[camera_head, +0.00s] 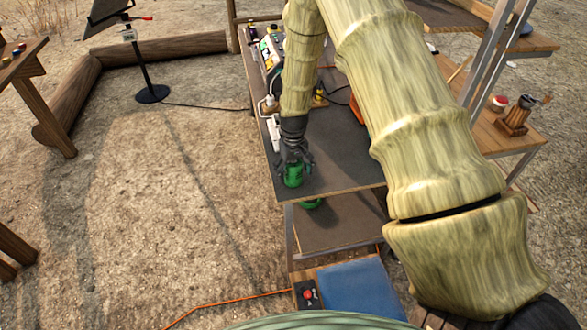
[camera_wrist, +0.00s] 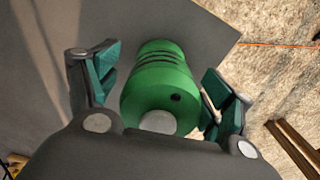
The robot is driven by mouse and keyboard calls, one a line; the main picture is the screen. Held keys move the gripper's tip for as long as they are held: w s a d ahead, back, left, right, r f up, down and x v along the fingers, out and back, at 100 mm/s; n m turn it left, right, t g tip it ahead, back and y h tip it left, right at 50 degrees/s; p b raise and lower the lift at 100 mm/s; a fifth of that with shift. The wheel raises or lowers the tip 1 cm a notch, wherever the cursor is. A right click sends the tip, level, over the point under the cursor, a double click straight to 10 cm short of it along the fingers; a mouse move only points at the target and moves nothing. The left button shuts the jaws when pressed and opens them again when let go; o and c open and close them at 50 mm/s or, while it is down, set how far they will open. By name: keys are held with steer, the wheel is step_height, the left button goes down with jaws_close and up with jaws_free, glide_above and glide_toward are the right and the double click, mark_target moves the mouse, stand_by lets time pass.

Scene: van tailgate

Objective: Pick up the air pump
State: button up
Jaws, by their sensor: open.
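A green cylindrical thing with dark grooves, which I take to be the air pump (camera_head: 293,178), is on the dark tabletop (camera_head: 340,172) near its front left corner. In the wrist view the green air pump (camera_wrist: 160,85) fills the middle, with a pale round end towards me. My gripper (camera_head: 294,165) is right over it. In the wrist view my gripper (camera_wrist: 157,92) is open, with one finger on each side of the pump and a gap visible on the left. Whether the right finger touches it I cannot tell. My arm hides part of the table.
Another green thing (camera_head: 311,203) is on a lower shelf (camera_head: 330,225) under the tabletop. Several bottles and a white item (camera_head: 273,132) lie along the table's left edge. A wooden side table (camera_head: 500,130) stands at the right. Open sandy ground lies to the left.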

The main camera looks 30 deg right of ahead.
mark_target(293, 164)
steer(key=shift+f, duration=0.2)
steer(key=shift+c, duration=0.3)
steer(key=c, duration=1.3)
steer(key=shift+c, duration=0.2)
steer(key=shift+r, duration=0.1)
steer(key=shift+r+b, duration=0.3)
steer(key=shift+r, duration=0.15)
step_height(293, 164, up, 3)
steer(key=shift+f+b, duration=0.2)
steer(key=shift+b, duration=0.35)
steer(key=s+r+b, duration=0.1)
steer(key=s+b, duration=0.2)
steer(key=s, duration=1.3)
steer(key=shift+d+r, duration=0.2)
steer(key=shift+d, duration=0.25)
